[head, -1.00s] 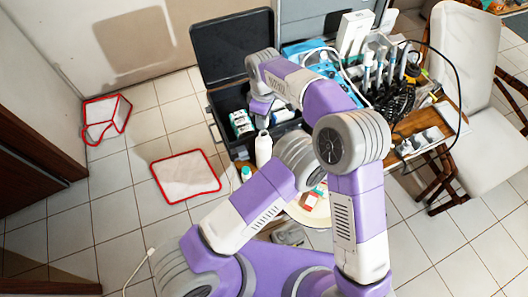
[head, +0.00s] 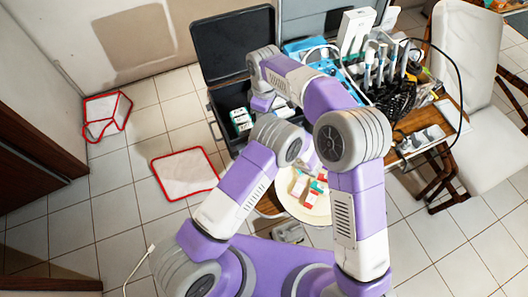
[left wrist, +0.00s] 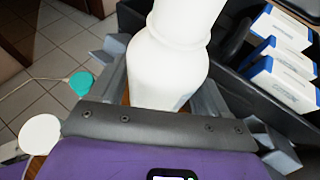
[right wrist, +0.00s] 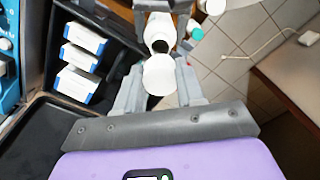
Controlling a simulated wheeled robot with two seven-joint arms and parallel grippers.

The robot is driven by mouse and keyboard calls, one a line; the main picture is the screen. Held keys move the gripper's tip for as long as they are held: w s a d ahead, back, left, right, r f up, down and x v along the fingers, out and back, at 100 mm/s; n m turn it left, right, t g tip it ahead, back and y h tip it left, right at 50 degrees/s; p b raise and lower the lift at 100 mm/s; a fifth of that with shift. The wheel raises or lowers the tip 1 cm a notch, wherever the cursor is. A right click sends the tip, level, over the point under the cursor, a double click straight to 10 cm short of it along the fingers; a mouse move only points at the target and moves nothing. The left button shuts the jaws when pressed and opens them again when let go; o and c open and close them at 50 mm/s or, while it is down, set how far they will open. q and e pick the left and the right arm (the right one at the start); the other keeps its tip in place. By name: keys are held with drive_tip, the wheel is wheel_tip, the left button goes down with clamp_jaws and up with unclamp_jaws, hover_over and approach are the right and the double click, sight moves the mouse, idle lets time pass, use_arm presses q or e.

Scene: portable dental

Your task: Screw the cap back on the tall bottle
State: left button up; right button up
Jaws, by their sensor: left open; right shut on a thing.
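The tall white bottle (left wrist: 172,55) stands between the fingers of my left gripper (left wrist: 165,75), which are spread open on either side of it. In the right wrist view the bottle (right wrist: 158,26) shows a dark, uncapped mouth. My right gripper (right wrist: 158,88) is shut on the white cap (right wrist: 158,74), held close to the mouth and apart from it as far as I can tell. In the head view my left arm hides the bottle, and the cap cannot be made out.
A teal cap (left wrist: 82,83) and a white round top (left wrist: 40,133) are beside the bottle. An open black case (head: 232,45) holds white-and-blue boxes (right wrist: 79,58). A round tray (head: 318,212) with small boxes stands nearby. Dental instruments (head: 385,62) crowd the table at right.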

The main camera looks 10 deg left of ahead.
use_arm(q)
drive_tip(key=c, duration=1.2)
use_arm(e)
drive_tip(key=shift+d+f, duration=0.1)
drive_tip(key=shift+f, duration=2.4)
drive_tip(key=shift+f, duration=0.9)
drive_tip(key=shift+f, duration=0.55)
use_arm(q)
clamp_jaws()
use_arm(e)
drive_tip(key=m, duration=1.3)
drive_tip(key=shift+s+m, duration=0.2)
drive_tip(key=shift+m, duration=0.2)
